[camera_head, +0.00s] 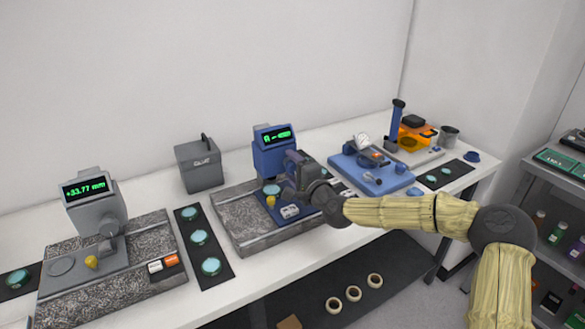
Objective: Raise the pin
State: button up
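A blue instrument with a lit green display (275,137) stands on a grey granite base (238,216) in the middle of the bench. A teal disc (270,189) and a yellow knob (271,202) show at its front. My gripper (288,184) is at the right front of this instrument, close to the disc, and covers part of it. The fingers are dark and small, so I cannot tell whether they are open or touching anything. I cannot make out the pin; it may be hidden behind my gripper.
A grey gauge (92,205) reading +33.77 mm stands at the left on its own granite base. A black strip (219,246) with teal discs lies between the two bases. A grey box (199,165) stands behind. Blue equipment (370,172) is to the right.

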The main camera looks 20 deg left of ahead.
jog(key=b+v, duration=0.1)
jog(key=v, duration=1.6)
jog(key=shift+d, duration=0.2)
jog(key=shift+s, duration=0.1)
